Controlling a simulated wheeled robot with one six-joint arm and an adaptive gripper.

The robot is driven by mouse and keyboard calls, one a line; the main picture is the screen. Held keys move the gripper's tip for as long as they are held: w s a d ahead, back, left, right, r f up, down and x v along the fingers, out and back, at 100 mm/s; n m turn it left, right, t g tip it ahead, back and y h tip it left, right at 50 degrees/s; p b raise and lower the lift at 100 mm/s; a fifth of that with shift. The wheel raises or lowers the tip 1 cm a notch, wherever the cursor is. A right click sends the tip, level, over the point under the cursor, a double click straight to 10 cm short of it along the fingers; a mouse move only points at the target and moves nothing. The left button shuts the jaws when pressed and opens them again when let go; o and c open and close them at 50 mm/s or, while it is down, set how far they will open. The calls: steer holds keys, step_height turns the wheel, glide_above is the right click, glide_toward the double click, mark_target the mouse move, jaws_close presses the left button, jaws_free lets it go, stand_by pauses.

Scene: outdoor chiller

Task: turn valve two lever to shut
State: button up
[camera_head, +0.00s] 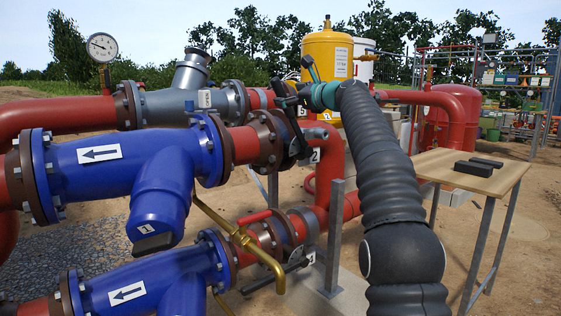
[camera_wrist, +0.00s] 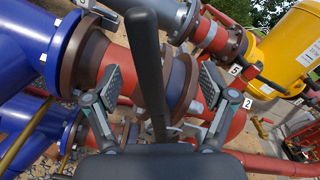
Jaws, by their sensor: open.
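The valve two lever (camera_wrist: 143,60) is a long black bar that runs upright through the middle of the wrist view, wide at the top and narrow lower down. My gripper (camera_wrist: 158,88) is open, with one finger on each side of the bar and gaps showing on both sides. In the head view my gripper (camera_head: 287,98) is at the dark valve on the upper red pipe, where lever and fingers blend together. A white tag "2" (camera_head: 315,155) sits on the red pipe just right of that valve. My wrist hides part of the area.
Blue strainers (camera_head: 130,160) with arrow tags fill the left. A brass pipe with a red lever (camera_head: 255,217) and a lower black lever (camera_head: 275,281) are below. A yellow tank (camera_head: 327,60) stands behind. A wooden table (camera_head: 470,178) with dark blocks is at the right.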

steer(key=shift+b+v, duration=1.45)
steer(key=shift+v, duration=1.55)
